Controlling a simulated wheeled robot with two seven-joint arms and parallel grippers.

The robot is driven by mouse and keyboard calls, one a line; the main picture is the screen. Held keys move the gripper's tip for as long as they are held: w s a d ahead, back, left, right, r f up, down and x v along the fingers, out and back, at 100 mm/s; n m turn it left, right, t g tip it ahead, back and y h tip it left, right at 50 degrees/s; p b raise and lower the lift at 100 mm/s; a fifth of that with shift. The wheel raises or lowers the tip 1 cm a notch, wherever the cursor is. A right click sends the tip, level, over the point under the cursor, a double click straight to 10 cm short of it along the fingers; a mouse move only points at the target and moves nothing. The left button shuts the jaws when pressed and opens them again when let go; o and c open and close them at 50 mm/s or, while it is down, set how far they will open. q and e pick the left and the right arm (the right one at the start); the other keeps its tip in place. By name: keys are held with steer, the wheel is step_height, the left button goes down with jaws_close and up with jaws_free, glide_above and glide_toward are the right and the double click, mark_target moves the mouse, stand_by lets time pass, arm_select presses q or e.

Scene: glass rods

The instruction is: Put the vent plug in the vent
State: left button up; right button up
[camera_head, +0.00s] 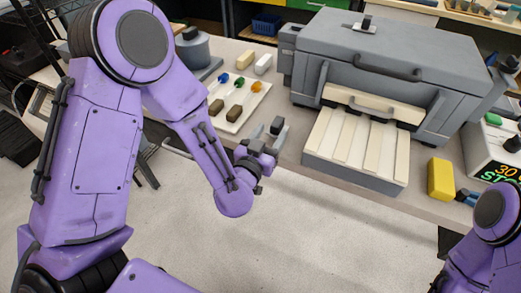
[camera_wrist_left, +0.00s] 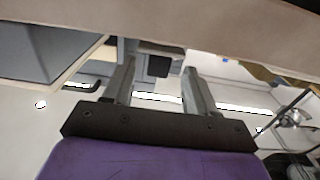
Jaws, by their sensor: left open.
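The grey kiln (camera_head: 390,60) stands on the bench at the back, with a long front handle. A small dark knob on a pale plate (camera_head: 366,24) sits on its lid. I cannot tell whether this is the vent plug, or whether the vent is there. My left gripper (camera_head: 267,128) is open and empty at the bench's front edge, left of the kiln and well apart from the knob. Its two parted fingers (camera_wrist_left: 157,75) show in the left wrist view.
A pale board (camera_head: 230,125) with coloured-tip rods and dark blocks lies left of the kiln. A grey rack with cream slats (camera_head: 345,150) stands before the kiln. A yellow block (camera_head: 441,178) and a control box (camera_head: 490,150) stand right. Two pale blocks (camera_head: 245,60) lie behind the board.

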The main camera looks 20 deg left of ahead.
arm_select(q)
steer(key=s+p, duration=0.5)
steer(key=s, duration=0.3)
steer(key=shift+s+p, duration=0.35)
steer(key=shift+p, duration=0.05)
